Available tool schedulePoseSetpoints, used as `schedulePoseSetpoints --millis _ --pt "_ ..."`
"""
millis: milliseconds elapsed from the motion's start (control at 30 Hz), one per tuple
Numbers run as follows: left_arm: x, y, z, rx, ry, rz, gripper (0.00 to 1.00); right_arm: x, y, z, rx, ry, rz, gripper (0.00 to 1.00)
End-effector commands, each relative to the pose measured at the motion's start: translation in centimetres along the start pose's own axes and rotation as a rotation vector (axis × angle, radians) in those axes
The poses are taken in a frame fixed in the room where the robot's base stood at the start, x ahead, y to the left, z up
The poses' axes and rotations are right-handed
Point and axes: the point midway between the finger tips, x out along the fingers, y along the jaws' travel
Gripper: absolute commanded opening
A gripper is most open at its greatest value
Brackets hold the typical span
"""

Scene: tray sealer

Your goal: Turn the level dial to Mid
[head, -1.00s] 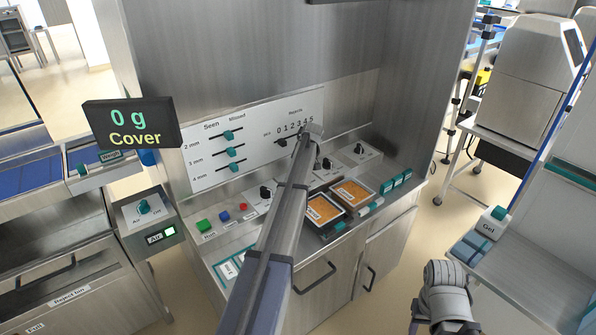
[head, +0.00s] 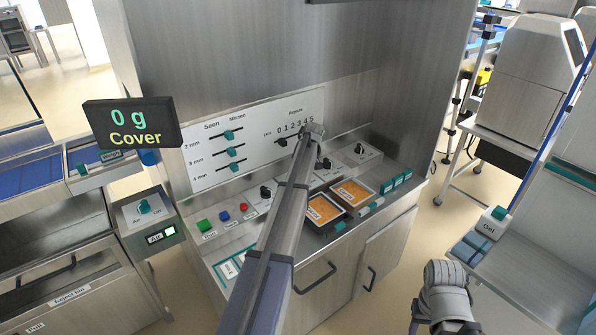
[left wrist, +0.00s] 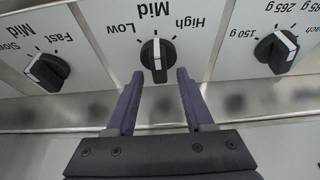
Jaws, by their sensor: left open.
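The level dial (left wrist: 157,60) is a black knob with a white pointer line, in the middle of the left wrist view, which shows the panel upside down. Labels Low, Mid and High surround it. Its white line runs nearly straight up the picture, toward the Mid label. My left gripper (left wrist: 160,74) is open, with its two purple fingers on either side of the knob's near part and visible gaps to it. In the head view my left arm reaches across to the panel and hides the gripper.
A speed dial (left wrist: 47,70) with Slow, Mid and Fast, and a weight dial (left wrist: 275,50) marked in grams, flank the level dial. Trays with orange contents (head: 338,213) lie on the counter right of my arm. Coloured buttons (head: 225,216) sit left of it.

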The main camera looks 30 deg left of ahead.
Motion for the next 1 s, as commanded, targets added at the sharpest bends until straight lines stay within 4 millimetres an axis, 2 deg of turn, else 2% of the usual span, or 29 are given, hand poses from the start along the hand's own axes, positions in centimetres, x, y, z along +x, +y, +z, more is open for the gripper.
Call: schedulePoseSetpoints --millis 167,367,800,1000 --pt "-0.1 0.0 0.0 0.000 0.000 0.000 0.53 -0.1 0.0 0.0 0.000 0.000 0.000 0.50" --pt "-1.2 0.0 -0.1 0.000 0.000 0.000 0.53 -1.1 0.1 0.1 0.000 0.000 0.000 0.50" --pt "-6.9 -0.1 -0.2 0.000 0.000 0.000 0.53 -6.4 0.6 0.4 0.000 0.000 0.000 0.50" --pt "-7.9 0.0 0.0 0.001 0.000 0.000 0.53 -7.3 0.7 0.4 0.000 0.000 0.000 0.50"
